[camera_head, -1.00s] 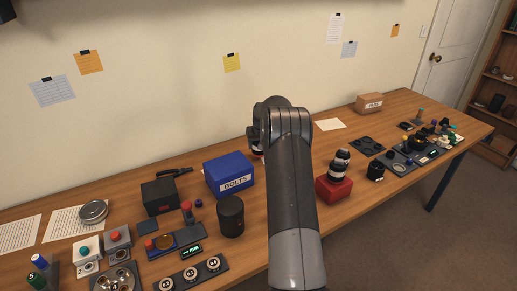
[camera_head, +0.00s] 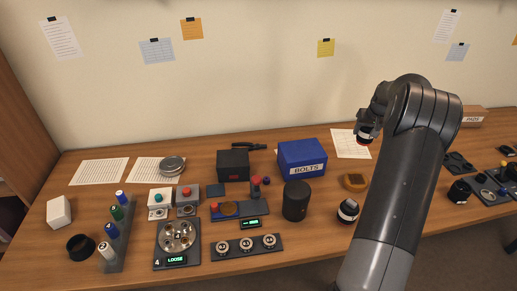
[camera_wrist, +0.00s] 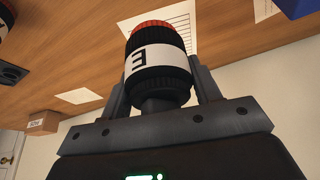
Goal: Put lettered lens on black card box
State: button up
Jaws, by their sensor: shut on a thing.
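My gripper (camera_head: 365,122) is shut on the lettered lens (camera_wrist: 160,68), a black barrel with a white band, a letter that reads as E, and a red end. In the head view the lens (camera_head: 364,136) hangs below my gripper, in the air over the back right of the table. In the wrist view it sits between the two fingers. The black card box (camera_head: 233,165) stands on the table well to the left of my gripper, left of the blue BOLTS box. Its top looks bare.
The blue BOLTS box (camera_head: 302,158) stands between the black box and my gripper. A black cylinder (camera_head: 296,201) is in front of it. Black pliers (camera_head: 249,146) lie behind the black box. A second banded black piece (camera_head: 348,211) lies near my arm.

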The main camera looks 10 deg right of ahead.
jog(key=w+a+r+n+y, duration=0.1)
jog(key=a+r+n, duration=0.15)
jog(key=a, duration=0.85)
jog(key=w+a+r+n, duration=0.2)
jog(key=a+r, duration=0.1)
jog(key=a, duration=0.8)
jog(key=n+y, duration=0.2)
jog(key=n, duration=0.1)
send_over(229, 153)
jog(key=s, duration=0.2)
jog(key=f, duration=0.4)
jog(key=shift+d+f, duration=0.2)
jog(key=shift+d, duration=0.2)
jog(key=shift+f, duration=1.95)
jog(key=shift+s+f, duration=0.1)
jog(key=shift+f, duration=0.2)
